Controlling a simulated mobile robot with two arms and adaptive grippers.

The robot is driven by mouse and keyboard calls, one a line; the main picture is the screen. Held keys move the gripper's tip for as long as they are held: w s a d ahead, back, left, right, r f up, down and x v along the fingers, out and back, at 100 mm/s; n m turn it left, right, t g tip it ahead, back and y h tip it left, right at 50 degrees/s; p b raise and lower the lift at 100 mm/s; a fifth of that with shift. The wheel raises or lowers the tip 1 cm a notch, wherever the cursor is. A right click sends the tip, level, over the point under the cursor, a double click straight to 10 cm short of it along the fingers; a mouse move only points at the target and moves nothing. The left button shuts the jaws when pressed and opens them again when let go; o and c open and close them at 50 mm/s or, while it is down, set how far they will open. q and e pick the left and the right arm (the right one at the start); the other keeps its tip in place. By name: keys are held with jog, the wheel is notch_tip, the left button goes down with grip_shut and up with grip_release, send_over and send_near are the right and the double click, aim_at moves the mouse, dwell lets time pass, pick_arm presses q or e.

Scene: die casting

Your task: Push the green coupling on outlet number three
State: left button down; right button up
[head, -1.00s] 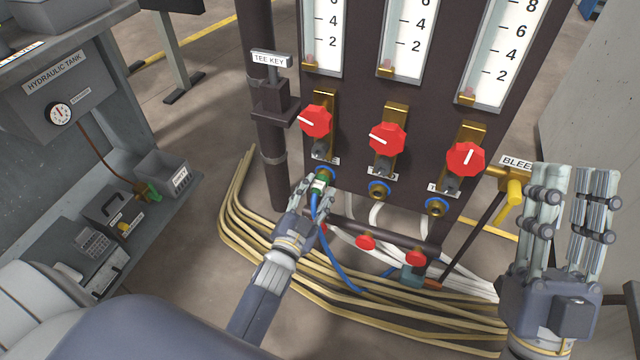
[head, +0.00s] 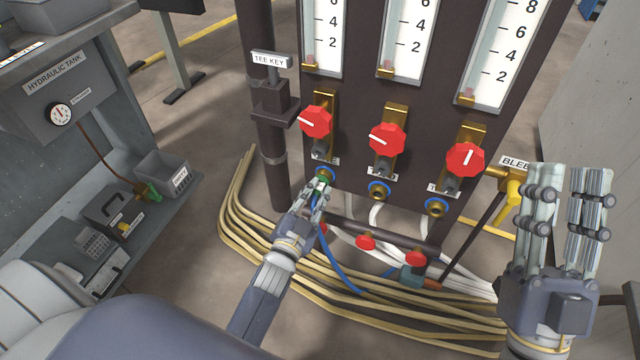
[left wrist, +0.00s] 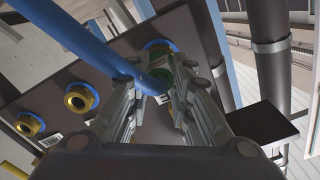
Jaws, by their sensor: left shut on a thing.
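My left gripper (head: 318,190) is shut on the green coupling (head: 321,183), which has a blue hose (head: 345,275) trailing from it. The coupling is just below the leftmost outlet (head: 325,172), a brass fitting with a blue ring. In the left wrist view the coupling (left wrist: 162,80) sits between the fingers, with the blue-ringed outlet (left wrist: 158,44) beyond it. I cannot tell whether they touch. The middle outlet (head: 379,190) and the right outlet (head: 436,208) are bare. My right gripper (head: 571,180) is open and empty at the right.
Red knobs (head: 387,139) sit above the outlets on the dark panel. A post with a tee key holder (head: 275,105) stands left of it. Yellow hoses (head: 245,230) lie on the floor. A yellow bleed valve handle (head: 514,192) is near my right gripper.

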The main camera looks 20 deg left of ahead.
aim_at(314, 195)
pick_arm(q)
jog(key=shift+s+p, duration=0.3)
jog(key=shift+s, duration=0.15)
pick_arm(e)
jog(key=shift+w+a+f+g+h, duration=0.1)
jog(key=shift+w+f+g+h, duration=0.3)
jog(key=shift+w+f+g, duration=0.45)
dwell(0.5)
pick_arm(q)
jog(key=shift+s, duration=0.1)
pick_arm(e)
jog(key=shift+w+f, duration=0.15)
jog(key=shift+f, duration=0.05)
